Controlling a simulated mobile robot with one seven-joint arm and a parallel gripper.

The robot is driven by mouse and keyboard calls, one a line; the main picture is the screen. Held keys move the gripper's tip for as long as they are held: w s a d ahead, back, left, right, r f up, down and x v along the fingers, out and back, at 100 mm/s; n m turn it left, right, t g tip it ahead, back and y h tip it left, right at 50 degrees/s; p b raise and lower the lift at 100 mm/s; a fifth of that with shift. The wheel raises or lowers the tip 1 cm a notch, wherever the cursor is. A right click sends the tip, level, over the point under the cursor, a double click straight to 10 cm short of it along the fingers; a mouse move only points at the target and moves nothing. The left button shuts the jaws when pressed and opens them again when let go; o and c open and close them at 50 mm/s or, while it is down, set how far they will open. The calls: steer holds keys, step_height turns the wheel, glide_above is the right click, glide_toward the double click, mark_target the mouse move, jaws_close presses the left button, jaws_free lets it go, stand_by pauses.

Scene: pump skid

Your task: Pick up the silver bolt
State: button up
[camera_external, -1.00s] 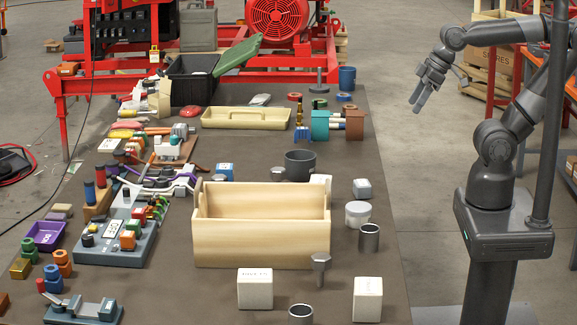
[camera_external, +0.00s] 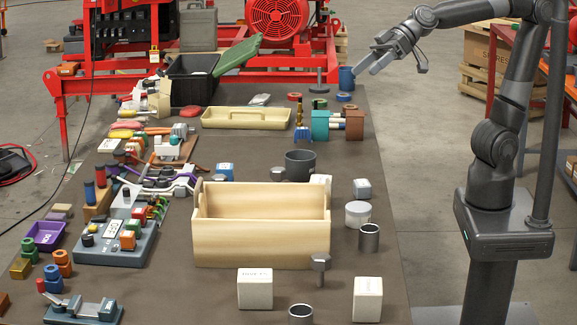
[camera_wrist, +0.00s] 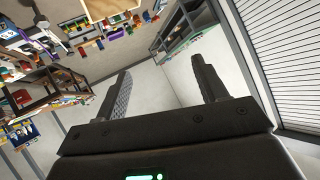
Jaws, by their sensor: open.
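A grey, silver-looking bolt (camera_external: 320,266) with a wide head stands upright on the dark table, just in front of the right end of the wooden tote. My gripper (camera_external: 393,66) is open and empty, raised near the table's far right edge, well behind and above the bolt. Its two fingers are spread apart in the wrist view (camera_wrist: 162,68), with nothing between them. I cannot make out the bolt in the wrist view.
The wooden tote (camera_external: 262,244) stands behind the bolt. White boxes (camera_external: 255,289) (camera_external: 367,299) and metal cylinders (camera_external: 369,238) (camera_external: 300,315) stand around it. A white jar (camera_external: 357,214) and dark mug (camera_external: 300,162) are farther back. The table's right strip (camera_external: 385,200) is clear.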

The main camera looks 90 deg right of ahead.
steer(key=w+a+r+t, duration=0.25)
steer(key=w+a, duration=0.45)
steer(key=a, duration=0.6)
steer(key=a+f+m+t+h, duration=0.25)
steer(key=a+f, duration=0.25)
steer(key=a, duration=0.4)
steer(key=s+a+f+g+h, duration=0.1)
steer(key=s+a+f+h, duration=0.3)
steer(key=a+f, duration=0.15)
glide_toward(312, 267)
steer(key=shift+s+d+m, duration=0.35)
steer(key=shift+s+d, duration=0.15)
steer(key=shift+s, duration=0.05)
steer(key=shift+w+f, duration=0.1)
steer(key=shift+f, duration=0.1)
steer(key=x, duration=0.5)
steer(key=shift+w+f, duration=0.1)
steer(key=shift+w, duration=0.05)
steer(key=shift+r+x, duration=0.2)
steer(key=shift+x, duration=1.15)
steer(key=shift+r+x, duration=0.15)
steer(key=shift+x, duration=1.15)
steer(key=shift+w, duration=0.1)
steer(key=shift+c, duration=0.5)
